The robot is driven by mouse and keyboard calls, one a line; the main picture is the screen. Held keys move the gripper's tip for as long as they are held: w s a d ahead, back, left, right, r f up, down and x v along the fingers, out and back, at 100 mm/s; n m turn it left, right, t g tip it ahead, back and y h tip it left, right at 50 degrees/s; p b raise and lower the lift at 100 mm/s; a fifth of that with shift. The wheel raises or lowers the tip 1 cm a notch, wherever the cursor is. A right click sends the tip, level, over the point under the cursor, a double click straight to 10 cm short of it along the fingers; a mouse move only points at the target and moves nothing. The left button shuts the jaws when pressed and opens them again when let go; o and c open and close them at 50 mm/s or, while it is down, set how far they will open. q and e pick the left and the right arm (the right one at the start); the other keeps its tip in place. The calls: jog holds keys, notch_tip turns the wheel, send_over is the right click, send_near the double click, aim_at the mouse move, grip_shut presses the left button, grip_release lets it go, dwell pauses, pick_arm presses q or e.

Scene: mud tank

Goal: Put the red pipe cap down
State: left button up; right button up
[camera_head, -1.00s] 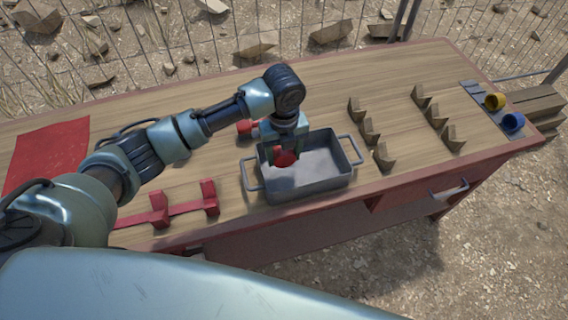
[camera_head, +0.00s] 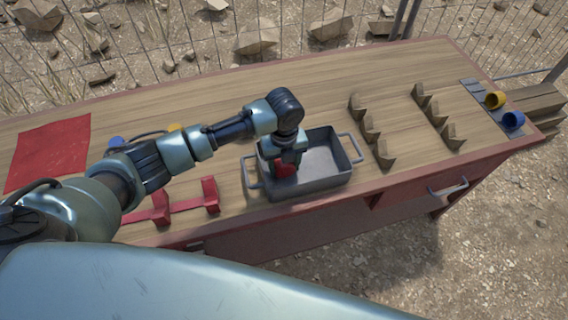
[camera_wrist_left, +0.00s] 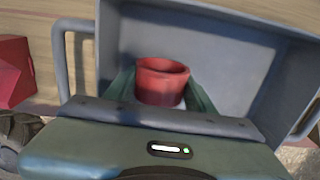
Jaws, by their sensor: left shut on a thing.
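The red pipe cap (camera_wrist_left: 162,82) is between the fingers of my left gripper (camera_head: 285,165), inside the grey metal tray with two handles (camera_head: 325,185). In the head view the cap (camera_head: 286,170) shows only partly below the fingers, low in the left part of the tray. In the left wrist view its round open rim faces up, and the grey tray wall (camera_wrist_left: 118,45) surrounds it. My left gripper is shut on the cap. I cannot tell whether the cap touches the tray floor. My right gripper is not in view.
A red bracket rack (camera_head: 185,205) stands left of the tray. Notched wooden supports (camera_head: 370,130) stand to its right. A yellow cap (camera_head: 495,100) and a blue cap (camera_head: 513,120) sit at the table's right end. A red mat (camera_head: 50,152) lies at left.

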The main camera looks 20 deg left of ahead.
pick_arm(q)
jog(key=shift+f, duration=0.3)
jog(key=o, duration=1)
jog(key=shift+o, duration=0.2)
jog(key=shift+r, duration=0.35)
notch_tip(320, 180, up, 13)
jog(key=b, duration=0.1)
jog(key=shift+f, duration=0.2)
